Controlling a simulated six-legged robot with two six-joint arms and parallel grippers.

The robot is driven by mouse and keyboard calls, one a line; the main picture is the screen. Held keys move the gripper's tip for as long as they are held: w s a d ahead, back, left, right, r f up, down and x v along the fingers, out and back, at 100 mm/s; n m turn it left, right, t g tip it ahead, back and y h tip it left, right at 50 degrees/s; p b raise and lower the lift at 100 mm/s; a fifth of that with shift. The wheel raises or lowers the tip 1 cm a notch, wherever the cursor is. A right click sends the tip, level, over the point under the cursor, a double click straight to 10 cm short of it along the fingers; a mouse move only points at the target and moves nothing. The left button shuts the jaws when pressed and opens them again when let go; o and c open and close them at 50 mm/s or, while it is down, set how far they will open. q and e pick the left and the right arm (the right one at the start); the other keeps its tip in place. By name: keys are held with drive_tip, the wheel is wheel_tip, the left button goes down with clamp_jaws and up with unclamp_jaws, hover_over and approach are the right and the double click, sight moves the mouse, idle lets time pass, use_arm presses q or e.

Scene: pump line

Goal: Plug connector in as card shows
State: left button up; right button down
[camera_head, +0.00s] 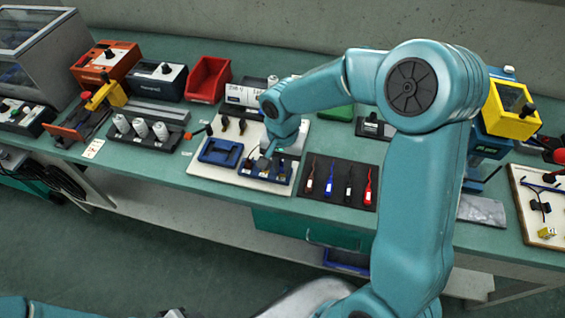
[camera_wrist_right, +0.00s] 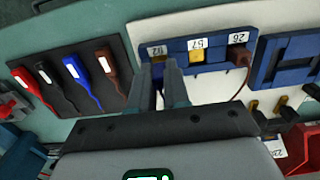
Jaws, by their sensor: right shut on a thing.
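A blue socket block (camera_head: 252,172) sits on the white board, below my right gripper (camera_head: 268,155). In the wrist view the block (camera_wrist_right: 222,45) has labels that look like 112, 57 and 26. A brown connector (camera_wrist_right: 238,56) with a cable stands at the socket labelled 26. The socket at 57 shows yellow. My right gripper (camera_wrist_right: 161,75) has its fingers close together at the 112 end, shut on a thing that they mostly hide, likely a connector. I cannot tell how deep it sits.
A black mat (camera_head: 327,203) right of the block holds several connectors with red, black, blue and brown bodies. A blue frame (camera_head: 220,152) lies to the left. A red bin (camera_head: 208,79) and boxes stand behind. My right arm hides the bench's right middle.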

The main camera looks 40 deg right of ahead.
drive_tip(key=shift+f+b, duration=0.6)
drive_tip(key=shift+b, duration=0.4)
idle(1.2)
drive_tip(key=shift+s, duration=0.1)
idle(0.4)
drive_tip(key=c, duration=1.4)
unclamp_jaws()
drive_tip(key=shift+a+f, duration=0.1)
drive_tip(key=shift+s, duration=0.1)
